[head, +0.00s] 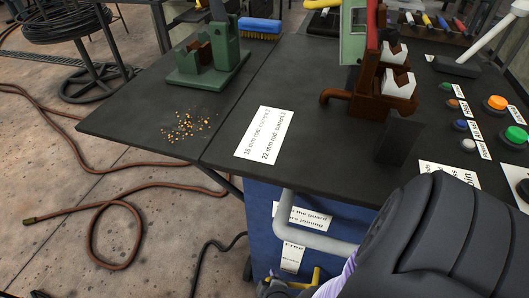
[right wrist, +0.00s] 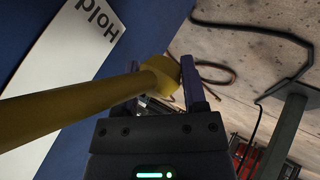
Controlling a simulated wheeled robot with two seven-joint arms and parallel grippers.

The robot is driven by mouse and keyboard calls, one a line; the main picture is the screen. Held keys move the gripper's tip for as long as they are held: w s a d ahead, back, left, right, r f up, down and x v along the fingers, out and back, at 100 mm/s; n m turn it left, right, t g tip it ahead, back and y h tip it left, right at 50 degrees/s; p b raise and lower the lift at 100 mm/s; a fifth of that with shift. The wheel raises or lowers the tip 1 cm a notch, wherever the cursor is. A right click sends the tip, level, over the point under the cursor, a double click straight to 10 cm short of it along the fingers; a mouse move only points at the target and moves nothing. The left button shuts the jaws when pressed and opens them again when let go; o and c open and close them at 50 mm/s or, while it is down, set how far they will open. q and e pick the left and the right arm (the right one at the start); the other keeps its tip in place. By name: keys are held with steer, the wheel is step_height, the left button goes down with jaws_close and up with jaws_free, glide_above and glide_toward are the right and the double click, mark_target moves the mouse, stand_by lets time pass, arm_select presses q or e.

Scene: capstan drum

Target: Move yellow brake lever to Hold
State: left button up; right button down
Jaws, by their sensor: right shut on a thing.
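The yellow brake lever (right wrist: 70,108) runs in from the left in the right wrist view and ends in a rounded yellow knob (right wrist: 160,76). My right gripper (right wrist: 163,84) is shut on the lever at its knob end; one purple-grey finger shows right of the knob, the other is mostly hidden behind the lever. A white plate with the word Hold (right wrist: 92,22) is on the blue panel, above the lever in the picture. In the head view, a small part of the lever (head: 316,276) shows low beside my dark arm, below a Free label (head: 292,258). My left gripper is not in view.
A dark bench top (head: 300,90) stands above the blue cabinet (head: 262,220). A bent grey pipe (head: 312,238) crosses the cabinet front near the lever. Brown hoses (head: 110,205) lie on the floor at left. Buttons (head: 495,102) sit on the bench at right.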

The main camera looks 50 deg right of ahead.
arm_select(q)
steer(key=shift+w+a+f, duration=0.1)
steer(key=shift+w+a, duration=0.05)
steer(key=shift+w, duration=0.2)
arm_select(e)
steer(key=shift+f, duration=0.1)
steer(key=shift+s, duration=0.1)
steer(key=shift+c, duration=2)
jaws_free()
steer(key=shift+o, duration=1.3)
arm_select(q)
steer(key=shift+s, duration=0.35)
